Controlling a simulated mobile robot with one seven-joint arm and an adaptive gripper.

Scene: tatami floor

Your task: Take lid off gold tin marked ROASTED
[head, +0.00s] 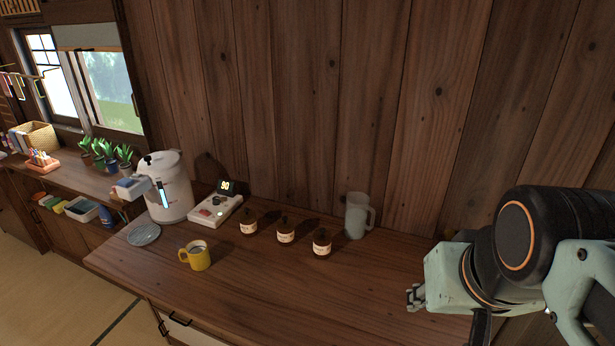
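Three small dark tins with pale labels and dark knobbed lids stand in a row on the wooden counter (240,284): a left tin (248,224), a middle tin (286,233) and a right tin (322,245). All three have their lids on. The label writing is too small to read, so I cannot tell which is marked ROASTED. The tins look brownish, and none stands out clearly as gold. My gripper (414,298) is over the right part of the counter, to the right of the tins and apart from them. Its fingers are small and partly hidden.
Left of the tins are a white device with a lit display (215,210), a white water boiler (168,190), a yellow mug (196,256) and a round grey plate (144,234). The counter's front middle is clear.

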